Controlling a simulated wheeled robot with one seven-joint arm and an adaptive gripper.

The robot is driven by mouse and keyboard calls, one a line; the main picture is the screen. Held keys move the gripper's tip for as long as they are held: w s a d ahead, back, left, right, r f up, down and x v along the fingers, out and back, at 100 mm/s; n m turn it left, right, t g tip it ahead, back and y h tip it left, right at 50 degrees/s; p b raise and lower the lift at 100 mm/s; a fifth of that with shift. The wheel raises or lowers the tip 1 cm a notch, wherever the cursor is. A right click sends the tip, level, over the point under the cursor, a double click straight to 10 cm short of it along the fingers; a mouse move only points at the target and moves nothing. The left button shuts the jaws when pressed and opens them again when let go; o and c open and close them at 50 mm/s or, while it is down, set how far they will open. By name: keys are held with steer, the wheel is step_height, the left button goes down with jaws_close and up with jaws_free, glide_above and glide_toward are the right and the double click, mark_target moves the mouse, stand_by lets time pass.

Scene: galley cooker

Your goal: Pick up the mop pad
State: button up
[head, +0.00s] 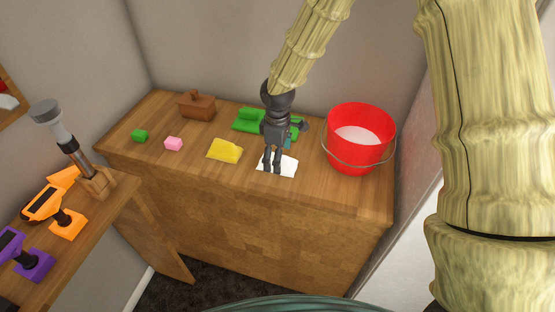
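A flat white pad (288,167) lies near the front edge of the wooden counter; it looks like the mop pad, though I cannot be sure. My gripper (271,168) points down over the pad's left part and hides some of it. Its two dark fingers stand a little apart, with a narrow gap between them. I see nothing clearly held. I cannot tell whether the fingertips touch the pad.
A red bucket (350,152) with whitish contents stands close on the right. A green item (251,121) lies behind my gripper, partly hidden.

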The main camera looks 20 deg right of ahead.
steer(key=shift+f, duration=0.7)
steer(key=shift+s, duration=0.1)
steer(key=c, duration=1.1)
step_height(320, 180, up, 2)
steer(key=shift+b, duration=0.35)
steer(key=shift+s+a+r+b, duration=0.25)
steer(key=shift+s+r+b, duration=0.15)
steer(key=shift+r, duration=0.3)
steer(key=s+a+b, duration=0.1)
steer(key=s+a, duration=0.2)
steer(key=s, duration=0.3)
steer(key=s+a+r+b, duration=0.1)
steer(key=s+a+b, duration=0.1)
steer(key=s+a, duration=0.2)
steer(key=s, duration=0.3)
steer(key=shift+s+r, duration=0.2)
steer(key=shift+r, duration=0.1)
